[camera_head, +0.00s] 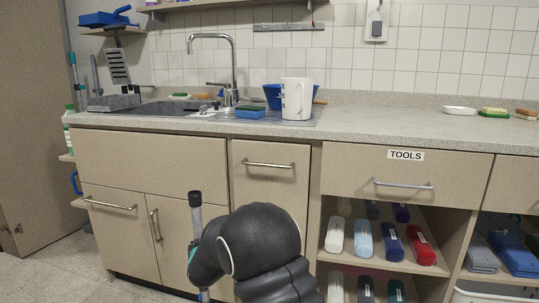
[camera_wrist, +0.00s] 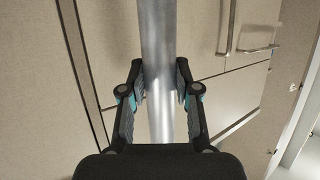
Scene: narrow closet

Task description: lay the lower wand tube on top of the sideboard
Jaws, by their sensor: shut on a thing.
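The lower wand tube is a grey metal tube with a dark upper end (camera_head: 196,222), standing close to upright in front of the cabinet doors in the head view. In the wrist view it runs from top to bottom through the middle of the picture (camera_wrist: 160,35). My gripper (camera_wrist: 159,82) is shut on the tube, one finger on each side. In the head view my own arm hides most of the gripper and part of the tube. The sideboard (camera_head: 390,123) has a speckled grey top, which lies higher in the picture than the tube's upper end.
A white jug (camera_head: 297,99), a blue basin (camera_head: 275,93) and a blue sponge (camera_head: 250,112) stand around the sink's drainer. A white dish (camera_head: 460,110) and brushes (camera_head: 494,112) lie at the right. The top between jug and dish is clear. Door handles (camera_head: 110,203) jut out below.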

